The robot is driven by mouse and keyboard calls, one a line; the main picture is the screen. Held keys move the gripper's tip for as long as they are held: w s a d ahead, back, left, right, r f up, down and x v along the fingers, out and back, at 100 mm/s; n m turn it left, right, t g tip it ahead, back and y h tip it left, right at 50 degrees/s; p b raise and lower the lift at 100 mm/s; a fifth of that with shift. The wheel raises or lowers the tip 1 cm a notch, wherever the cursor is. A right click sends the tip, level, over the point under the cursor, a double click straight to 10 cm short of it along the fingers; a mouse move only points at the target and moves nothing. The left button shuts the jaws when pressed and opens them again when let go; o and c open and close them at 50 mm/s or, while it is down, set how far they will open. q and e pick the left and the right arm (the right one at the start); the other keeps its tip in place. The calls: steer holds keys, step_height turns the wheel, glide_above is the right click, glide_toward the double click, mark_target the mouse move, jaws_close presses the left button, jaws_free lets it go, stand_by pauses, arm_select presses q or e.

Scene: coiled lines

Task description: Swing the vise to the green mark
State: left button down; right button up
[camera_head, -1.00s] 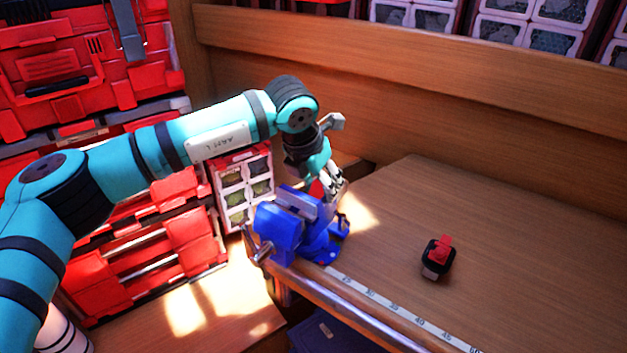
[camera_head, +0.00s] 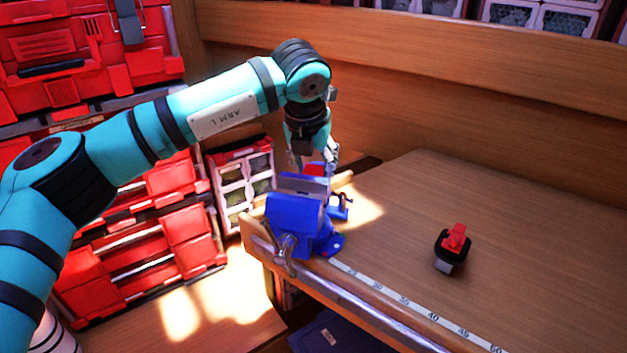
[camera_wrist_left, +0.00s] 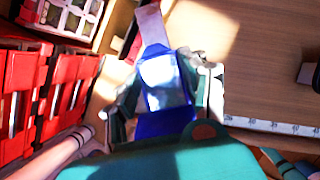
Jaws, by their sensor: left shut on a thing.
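The blue vise (camera_head: 298,222) is mounted at the near left corner of the wooden workbench (camera_head: 400,215). Its screw and handle hang over the bench's front edge. My left gripper (camera_head: 314,165) reaches down behind the vise's jaws and is shut on the vise. In the left wrist view, the fingers lie on both sides of the blue vise body (camera_wrist_left: 165,90). The fingertips are partly hidden behind the vise in the head view. My right gripper is not in view.
A ruler strip (camera_head: 405,303) runs along the front edge. Red storage boxes (camera_head: 150,245) are at the left. The bench's middle is clear.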

arm_select(q)
steer(key=shift+w+a+n, duration=0.1)
steer(key=shift+a+n, duration=0.1)
steer(key=shift+n, duration=0.1)
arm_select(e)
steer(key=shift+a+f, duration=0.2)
arm_select(q)
steer(key=c, duration=1.1)
jaws_free()
steer(key=o, duration=0.5)
steer(key=shift+a, duration=0.1)
steer(key=shift+c, duration=0.2)
steer(key=shift+r, duration=0.15)
steer(key=v, duration=1.1)
steer(key=shift+s+r, duration=0.25)
steer(key=shift+r, duration=0.05)
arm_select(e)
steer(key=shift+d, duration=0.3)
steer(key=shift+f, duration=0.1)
